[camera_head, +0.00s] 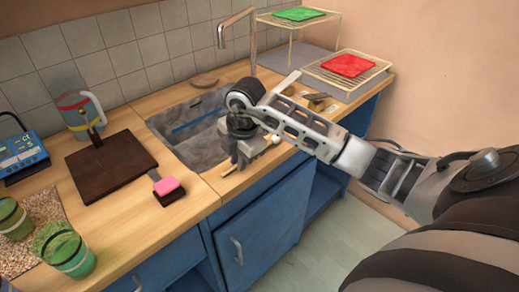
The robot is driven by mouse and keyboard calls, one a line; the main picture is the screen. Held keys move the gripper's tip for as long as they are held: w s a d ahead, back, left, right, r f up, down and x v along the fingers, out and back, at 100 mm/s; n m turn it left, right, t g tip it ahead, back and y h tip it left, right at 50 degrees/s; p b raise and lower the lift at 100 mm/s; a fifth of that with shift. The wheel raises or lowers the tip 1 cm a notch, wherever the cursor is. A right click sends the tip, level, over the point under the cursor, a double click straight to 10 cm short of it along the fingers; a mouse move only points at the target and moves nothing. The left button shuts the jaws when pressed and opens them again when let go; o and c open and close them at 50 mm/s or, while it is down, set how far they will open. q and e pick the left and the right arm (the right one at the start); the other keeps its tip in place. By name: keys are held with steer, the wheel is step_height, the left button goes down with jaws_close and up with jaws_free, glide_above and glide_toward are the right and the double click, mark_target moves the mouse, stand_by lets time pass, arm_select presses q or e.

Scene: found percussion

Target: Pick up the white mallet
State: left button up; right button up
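The white mallet's pale round head (275,139) shows just right of my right gripper (239,158), by the sink's front rim. A thin pale stick end shows left of the fingers, on the counter's front strip; it looks like the mallet's handle. My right gripper points down over the stretch between them and hides it. The fingers are small and dark here, so I cannot tell whether they are open or shut, or whether they touch the mallet. My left gripper is out of view.
A grey sink (190,122) lies behind the gripper. A dark board (110,167), a pink-topped sponge (166,186) and green striped cups (66,250) stand left. A wire rack (345,78) with red and green cloths is at back right. A faucet (221,35) rises behind.

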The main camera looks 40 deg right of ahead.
jaws_close()
steer(key=shift+r, duration=0.1)
